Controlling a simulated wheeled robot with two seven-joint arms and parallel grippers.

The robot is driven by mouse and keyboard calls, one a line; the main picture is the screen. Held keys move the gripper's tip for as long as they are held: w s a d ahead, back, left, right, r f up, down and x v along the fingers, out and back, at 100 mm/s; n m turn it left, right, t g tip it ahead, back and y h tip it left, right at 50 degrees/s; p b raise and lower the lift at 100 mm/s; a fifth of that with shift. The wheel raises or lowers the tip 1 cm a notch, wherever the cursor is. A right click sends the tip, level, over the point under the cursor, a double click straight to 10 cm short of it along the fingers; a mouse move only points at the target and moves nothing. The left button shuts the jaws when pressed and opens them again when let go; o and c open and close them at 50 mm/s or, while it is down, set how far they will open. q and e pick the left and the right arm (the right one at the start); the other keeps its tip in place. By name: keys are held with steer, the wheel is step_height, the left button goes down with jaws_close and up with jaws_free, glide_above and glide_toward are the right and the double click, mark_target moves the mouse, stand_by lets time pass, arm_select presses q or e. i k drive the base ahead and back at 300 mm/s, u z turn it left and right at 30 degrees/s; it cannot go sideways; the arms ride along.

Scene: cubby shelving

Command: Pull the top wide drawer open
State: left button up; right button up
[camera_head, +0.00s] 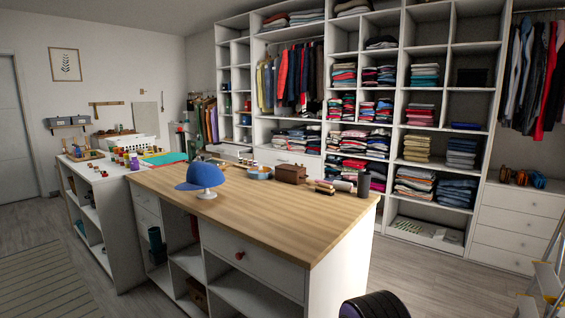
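The wood-topped island (260,210) stands in the middle of the head view. A wide white drawer front (266,264) with a small red knob (239,256) sits at the top of its near side, under the wood top. This drawer looks shut, flush with the island's face. Another wide white drawer (290,161) shows low in the back shelving, partly hidden by things on the island.
A blue cap (202,176) on a stand, a brown box (291,173) and a dark cylinder (364,184) stand on the island. Open cubbies lie below the wide drawer. A stepladder (546,278) stands at right.

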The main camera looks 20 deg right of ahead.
mark_target(313, 164)
steer(key=z, duration=1.9)
steer(key=i, duration=4.65)
steer(key=u, duration=1.15)
steer(key=i, duration=1.8)
steer(key=u, duration=1.55)
steer(key=i, duration=0.8)
